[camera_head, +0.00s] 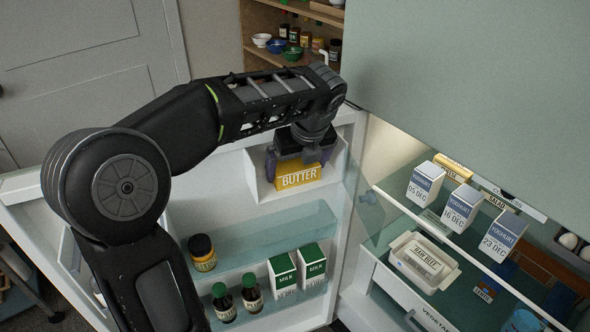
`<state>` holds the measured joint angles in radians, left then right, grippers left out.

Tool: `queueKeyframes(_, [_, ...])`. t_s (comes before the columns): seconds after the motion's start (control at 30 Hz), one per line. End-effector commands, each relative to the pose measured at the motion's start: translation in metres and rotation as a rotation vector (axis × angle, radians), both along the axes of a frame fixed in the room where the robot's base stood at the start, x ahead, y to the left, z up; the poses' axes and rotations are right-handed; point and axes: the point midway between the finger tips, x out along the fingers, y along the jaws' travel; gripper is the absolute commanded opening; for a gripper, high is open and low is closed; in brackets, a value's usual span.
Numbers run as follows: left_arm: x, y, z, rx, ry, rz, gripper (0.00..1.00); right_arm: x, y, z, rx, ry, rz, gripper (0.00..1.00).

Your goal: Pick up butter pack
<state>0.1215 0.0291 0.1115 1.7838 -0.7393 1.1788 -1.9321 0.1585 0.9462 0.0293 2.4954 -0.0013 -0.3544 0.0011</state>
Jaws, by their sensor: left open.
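The butter pack (299,176) is a yellow box with a "BUTTER" label, sitting in the white top compartment of the open fridge door. My left gripper (302,160) reaches in from above and is at the butter pack, with its dark fingers around or just over the pack's upper part. The jaws are open; the hand and wrist hide the top of the pack and the fingertips, so I cannot tell whether they touch it. My right gripper is not in view.
The compartment's white walls (252,172) stand close around the pack. Lower door shelves hold milk cartons (283,274), a jar (202,252) and dark bottles (252,294). Yoghurt cartons (461,208) and a white tub (424,262) stand inside the fridge at right.

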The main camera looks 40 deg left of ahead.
Motion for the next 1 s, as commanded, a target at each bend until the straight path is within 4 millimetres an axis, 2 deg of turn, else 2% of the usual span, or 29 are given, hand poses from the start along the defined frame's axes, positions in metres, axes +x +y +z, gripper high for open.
queueKeyframes(0.13, [0.0022,0.0046,-0.0118,0.000,0.001,0.000,1.00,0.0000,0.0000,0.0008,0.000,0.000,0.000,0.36])
queueKeyframes(0.7, [0.0026,0.0043,-0.0119,0.001,-0.001,0.000,1.00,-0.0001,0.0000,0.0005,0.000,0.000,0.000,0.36])
queueKeyframes(1.0, [0.0026,0.0042,-0.0119,0.001,-0.001,0.000,0.77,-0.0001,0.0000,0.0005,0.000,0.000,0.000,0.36])
